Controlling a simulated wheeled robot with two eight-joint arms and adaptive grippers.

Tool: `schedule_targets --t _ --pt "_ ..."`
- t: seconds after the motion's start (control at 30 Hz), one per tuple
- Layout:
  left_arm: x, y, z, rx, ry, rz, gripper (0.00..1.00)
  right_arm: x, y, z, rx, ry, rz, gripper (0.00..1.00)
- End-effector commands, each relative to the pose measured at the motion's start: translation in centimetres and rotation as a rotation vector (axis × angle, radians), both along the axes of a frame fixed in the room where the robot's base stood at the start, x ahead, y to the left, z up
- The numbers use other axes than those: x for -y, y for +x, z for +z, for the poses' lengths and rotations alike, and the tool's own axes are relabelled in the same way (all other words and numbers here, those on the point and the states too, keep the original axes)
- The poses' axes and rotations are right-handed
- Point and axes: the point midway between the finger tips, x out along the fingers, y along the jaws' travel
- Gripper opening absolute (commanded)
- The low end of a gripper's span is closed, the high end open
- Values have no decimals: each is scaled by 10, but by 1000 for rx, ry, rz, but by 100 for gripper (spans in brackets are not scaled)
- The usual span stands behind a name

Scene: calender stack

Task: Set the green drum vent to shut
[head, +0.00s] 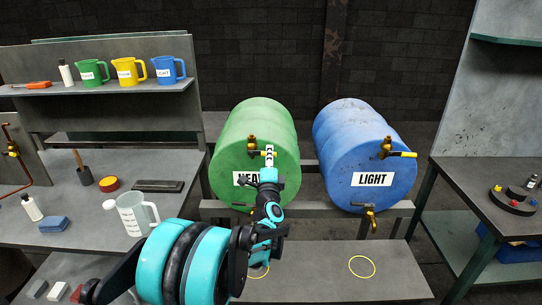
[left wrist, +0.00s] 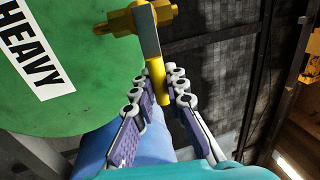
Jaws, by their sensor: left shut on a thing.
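The green drum (head: 232,125), labelled HEAVY, lies on its side on a rack and shows in the left wrist view (left wrist: 100,90). Its brass vent (head: 252,143) is high on the front face. The vent lever has a grey bar and a yellow grip (left wrist: 158,88). The lever points sideways to the right, roughly in line with the label. My left gripper (head: 269,162) is at the vent, its fingers (left wrist: 160,82) shut on the yellow grip. It hides part of the lever and label in the head view. My right gripper is not in view.
A blue drum (head: 350,130) labelled LIGHT stands right, its vent lever (head: 403,154) pointing right. Brass taps (head: 370,212) sit low on the drums. A left bench holds a clear jug (head: 132,214); a shelf above holds coloured jugs (head: 128,71). A dark table (head: 490,190) stands right.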

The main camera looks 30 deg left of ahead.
Motion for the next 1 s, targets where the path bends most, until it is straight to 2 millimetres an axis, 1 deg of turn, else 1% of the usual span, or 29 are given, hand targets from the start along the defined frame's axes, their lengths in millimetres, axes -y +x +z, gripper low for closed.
schedule_targets --t 0.2,0.23,0.3,0.57,0.67,0.77,0.87,1.0 --pt "1 0 -2 -3 0 -3 0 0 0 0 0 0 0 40" --pt "1 0 -2 -3 0 -3 18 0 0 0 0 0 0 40" --pt "1 0 -2 -3 0 -3 35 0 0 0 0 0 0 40" --pt "1 0 -1 -1 0 -1 35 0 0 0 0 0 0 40" --pt "3 -3 -2 -1 -1 -2 35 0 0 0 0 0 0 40" --pt "9 -13 -4 -1 -1 -2 35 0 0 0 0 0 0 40" --pt "19 -29 -7 -1 -1 -2 35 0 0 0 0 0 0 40" --pt "36 -57 -14 -1 -1 -3 35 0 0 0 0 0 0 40"
